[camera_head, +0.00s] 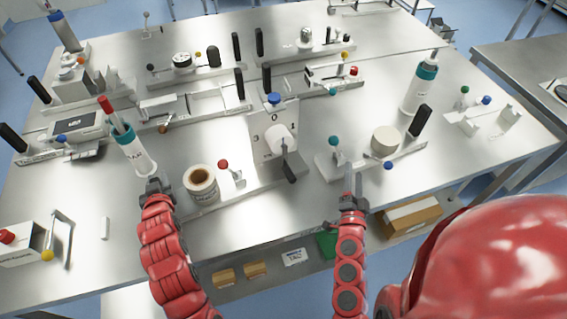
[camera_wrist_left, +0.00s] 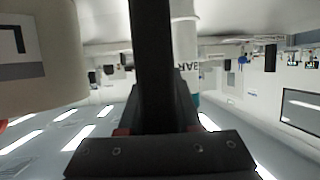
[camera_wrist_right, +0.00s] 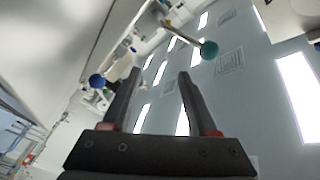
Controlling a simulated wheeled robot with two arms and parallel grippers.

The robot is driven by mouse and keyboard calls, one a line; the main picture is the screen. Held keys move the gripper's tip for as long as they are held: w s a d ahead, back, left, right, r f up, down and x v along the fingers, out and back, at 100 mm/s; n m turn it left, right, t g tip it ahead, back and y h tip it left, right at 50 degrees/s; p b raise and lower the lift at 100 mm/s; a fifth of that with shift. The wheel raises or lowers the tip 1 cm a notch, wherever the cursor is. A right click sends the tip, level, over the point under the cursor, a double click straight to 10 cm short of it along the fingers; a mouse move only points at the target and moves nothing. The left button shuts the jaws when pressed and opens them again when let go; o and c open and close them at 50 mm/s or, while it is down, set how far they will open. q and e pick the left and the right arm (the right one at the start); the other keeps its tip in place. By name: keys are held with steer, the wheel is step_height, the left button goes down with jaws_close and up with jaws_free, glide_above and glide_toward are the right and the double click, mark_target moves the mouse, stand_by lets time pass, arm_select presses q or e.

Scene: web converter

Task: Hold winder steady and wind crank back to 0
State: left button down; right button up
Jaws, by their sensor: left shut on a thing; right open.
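The winder (camera_head: 275,140) stands near the front middle of the table, with an upright white plate marked 0 at top, 3 at left and 1 at right. Its crank (camera_head: 284,146) hangs down, and the black crank grip (camera_head: 290,172) is at the lower end. A paper-like roll (camera_head: 202,184) sits left of the plate. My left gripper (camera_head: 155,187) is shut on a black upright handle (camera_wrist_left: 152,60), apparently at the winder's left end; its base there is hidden. My right gripper (camera_head: 352,200) is open and empty, right of the crank grip and apart from it.
A white bottle with teal collar (camera_head: 135,152) stands just behind my left gripper. Several other fixtures fill the back.

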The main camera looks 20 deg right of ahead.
mark_target(285, 167)
steer(key=a+f+m+y, duration=0.1)
steer(key=a+m+y, duration=0.1)
steer(key=a+f+m+y, duration=0.1)
steer(key=a+m+y, duration=0.1)
steer(key=a, duration=0.1)
steer(key=a+f+m+y, duration=0.1)
steer(key=a+m, duration=0.1)
steer(key=shift+w+a+f+m+y, duration=0.1)
steer(key=shift+w+a+m+y, duration=0.1)
steer(key=shift+a+m+y, duration=0.15)
steer(key=a+m+y, duration=0.1)
steer(key=a+m, duration=0.1)
steer(key=m, duration=0.1)
steer(key=a+m+y, duration=0.2)
steer(key=m, duration=0.1)
steer(key=a+m+t+y, duration=0.1)
steer(key=a+m, duration=0.1)
steer(key=m, duration=0.1)
steer(key=shift+s+a, duration=0.2)
steer(key=shift+a, duration=0.2)
steer(key=shift+a+r+m+y, duration=0.25)
steer(key=shift+a+m, duration=0.1)
steer(key=shift+w+a, duration=0.1)
steer(key=shift+w, duration=0.05)
steer(key=w, duration=0.4)
steer(key=w+a, duration=0.1)
steer(key=w, duration=0.6)
steer(key=shift+w+a+r, duration=0.1)
steer(key=shift+w+a, duration=0.1)
steer(key=shift+w, duration=0.1)
